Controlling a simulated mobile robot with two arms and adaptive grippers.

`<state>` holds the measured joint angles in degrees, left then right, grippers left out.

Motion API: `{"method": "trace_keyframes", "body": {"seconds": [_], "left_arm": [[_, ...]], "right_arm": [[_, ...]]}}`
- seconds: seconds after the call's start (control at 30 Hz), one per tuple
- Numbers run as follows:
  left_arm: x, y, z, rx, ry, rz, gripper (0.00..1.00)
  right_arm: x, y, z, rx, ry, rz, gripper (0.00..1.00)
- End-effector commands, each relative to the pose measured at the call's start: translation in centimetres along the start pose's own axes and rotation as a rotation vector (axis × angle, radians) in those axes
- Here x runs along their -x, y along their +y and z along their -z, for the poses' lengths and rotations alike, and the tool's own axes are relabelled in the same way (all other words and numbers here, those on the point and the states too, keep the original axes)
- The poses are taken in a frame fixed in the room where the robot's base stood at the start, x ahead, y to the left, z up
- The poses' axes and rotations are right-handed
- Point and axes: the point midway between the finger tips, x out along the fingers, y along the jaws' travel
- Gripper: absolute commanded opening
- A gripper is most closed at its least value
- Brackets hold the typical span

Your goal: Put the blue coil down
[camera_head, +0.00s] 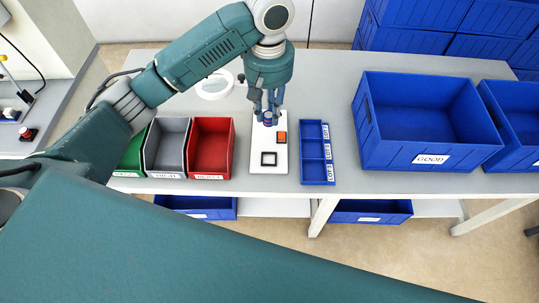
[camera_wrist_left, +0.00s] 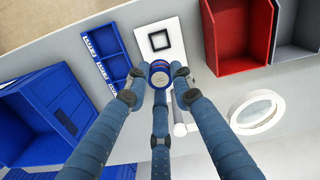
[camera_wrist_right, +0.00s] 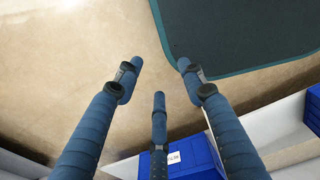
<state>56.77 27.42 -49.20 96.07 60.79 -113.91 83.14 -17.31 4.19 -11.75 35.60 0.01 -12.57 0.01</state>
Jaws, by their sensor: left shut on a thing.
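My left gripper (camera_head: 267,108) is over the far part of a white board (camera_head: 257,160) on the table. It is shut on the blue coil (camera_wrist_left: 159,68), which has a pale, marked end face and sits between the fingertips in the left wrist view. In the head view the coil (camera_head: 267,119) shows just below the fingers. I cannot tell whether it touches the board. A black square outline (camera_head: 269,158) is on the board's near part, clear of the coil. My right gripper (camera_wrist_right: 158,80) is open and empty, away from the table top.
A small orange-and-black item (camera_head: 281,137) is on the board's right side. A blue three-compartment tray (camera_head: 318,180) stands right of the board. Red (camera_head: 212,150), grey (camera_head: 166,150) and green (camera_head: 134,155) bins stand left. A large blue crate labelled GOOD (camera_head: 395,157) is further right.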

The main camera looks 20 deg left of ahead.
Motion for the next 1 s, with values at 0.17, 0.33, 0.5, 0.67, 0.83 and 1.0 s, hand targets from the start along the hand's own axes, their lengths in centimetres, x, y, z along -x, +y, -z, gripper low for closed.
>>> {"method": "trace_keyframes", "body": {"seconds": [0.17,0.33,0.5,0.67,0.83,1.0], "left_arm": [[-4.6,-0.2,-0.2,-0.001,-0.004,0.007,0.0],[-9.2,-0.2,-0.2,-0.001,-0.004,0.006,0.0],[-12.9,-0.2,-0.2,-0.003,-0.002,0.004,0.0],[-14.5,-0.1,-0.1,-0.004,0.0,0.001,0.0],[-16.6,-0.2,-0.2,-0.003,-0.002,0.004,0.0],[-18.6,-0.1,-0.1,-0.004,0.0,0.002,0.0]], "right_arm": [[0.4,-0.4,-0.4,-0.001,-0.007,0.004,0.4],[0.9,0.1,-0.3,-0.001,-0.005,-0.001,0.4],[1.1,0.9,0.0,-0.003,-0.003,-0.011,0.4],[1.2,1.2,0.0,-0.004,-0.003,-0.014,0.4],[1.4,1.2,0.0,-0.003,-0.002,-0.014,0.4],[1.5,1.1,0.1,-0.003,-0.002,-0.013,0.4]]}}
